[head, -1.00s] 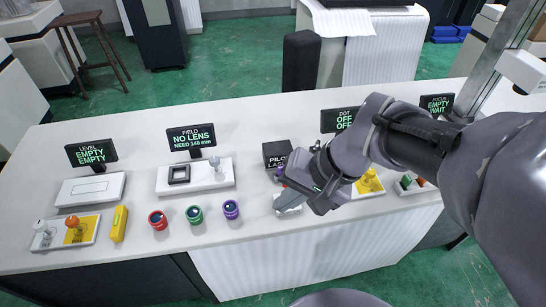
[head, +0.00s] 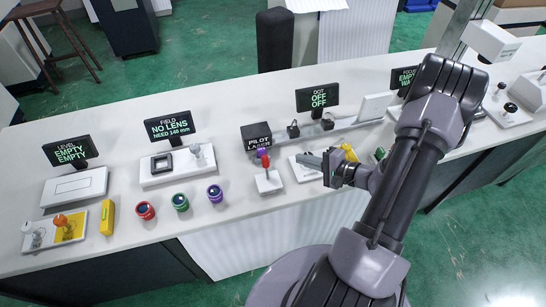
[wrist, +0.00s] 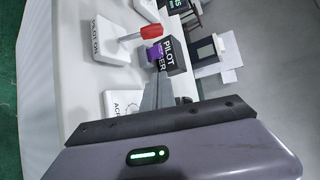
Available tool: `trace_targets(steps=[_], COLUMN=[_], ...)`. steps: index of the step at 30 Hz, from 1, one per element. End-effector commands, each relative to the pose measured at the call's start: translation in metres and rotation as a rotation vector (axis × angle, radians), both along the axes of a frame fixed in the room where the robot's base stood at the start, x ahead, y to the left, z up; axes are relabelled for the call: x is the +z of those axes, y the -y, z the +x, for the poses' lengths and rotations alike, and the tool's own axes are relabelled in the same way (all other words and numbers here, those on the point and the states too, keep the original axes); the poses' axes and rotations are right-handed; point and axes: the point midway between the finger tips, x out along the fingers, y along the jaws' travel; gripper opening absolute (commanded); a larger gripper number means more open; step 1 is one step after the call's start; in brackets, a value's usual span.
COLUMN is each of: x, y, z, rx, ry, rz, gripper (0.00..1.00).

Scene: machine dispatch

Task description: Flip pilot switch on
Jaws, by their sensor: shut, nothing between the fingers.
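The pilot switch is a white base (head: 269,182) with a red-tipped lever (head: 265,162), standing on the bench in front of the black pilot laser box (head: 255,139). I cannot tell the lever's set position. The laser's purple nose (wrist: 153,56) shows near the red tip. My gripper (head: 300,158) is shut and empty, to the right of the switch and apart from it, fingers pointing left. The dot display (head: 317,97) reads "OFF OFF".
A white plate (head: 306,172) with a yellow part (head: 349,153) lies beneath and beside my gripper. Two dark holders (head: 293,130) stand behind. Bench left of the switch is partly clear.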

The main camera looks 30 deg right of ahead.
Motion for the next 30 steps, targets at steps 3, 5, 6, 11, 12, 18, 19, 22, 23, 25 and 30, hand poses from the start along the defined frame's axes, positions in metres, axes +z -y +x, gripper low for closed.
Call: trace_targets(steps=[3, 5, 6, 11, 12, 18, 19, 22, 23, 25, 30], x=[-0.003, -0.007, -0.010, -0.022, -0.025, -0.033, -0.031, -0.026, -0.025, -0.022, -0.021], y=[-0.003, -0.007, -0.010, -0.022, -0.025, -0.042, -0.046, -0.056, -0.059, -0.063, -0.066], z=[0.006, 0.014, 0.020, 0.051, 0.059, 0.085, 0.081, 0.073, 0.071, 0.068, 0.066], rx=[0.004, 0.005, 0.006, 0.008, 0.008, 0.004, 0.003, 0.003, 0.003, 0.003, 0.003], ry=[0.000, -0.001, -0.001, 0.000, 0.000, -0.002, -0.002, -0.002, -0.002, -0.001, -0.001], rz=[0.000, 0.001, 0.001, 0.001, 0.001, 0.002, 0.003, 0.002, 0.002, 0.001, 0.001], gripper=[0.00, 0.00, 0.00, 0.00, 0.00, 0.00, 0.00, 0.00, 0.00, 0.00, 0.00])
